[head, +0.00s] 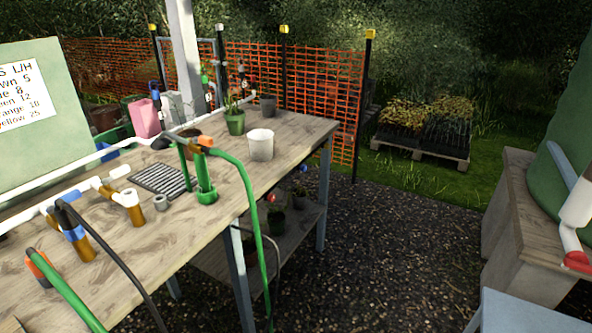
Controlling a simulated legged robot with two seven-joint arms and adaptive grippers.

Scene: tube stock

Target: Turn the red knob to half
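A red part (578,261) shows at the right edge, at the lower end of a white bent pipe (570,238). It is cut off by the picture edge, and I cannot tell whether it is the red knob or how it is turned. A small red round piece (271,198) also shows under the long bench's front edge, too small to tell what it is. Neither of my grippers can be made out in the head view.
A long wooden bench (222,191) on the left carries white piping, green hoses (250,200), a white pot (261,145) and a green pot (235,123). A wooden box-like stand (518,215) is at the right. Open gravel (390,240) lies between them.

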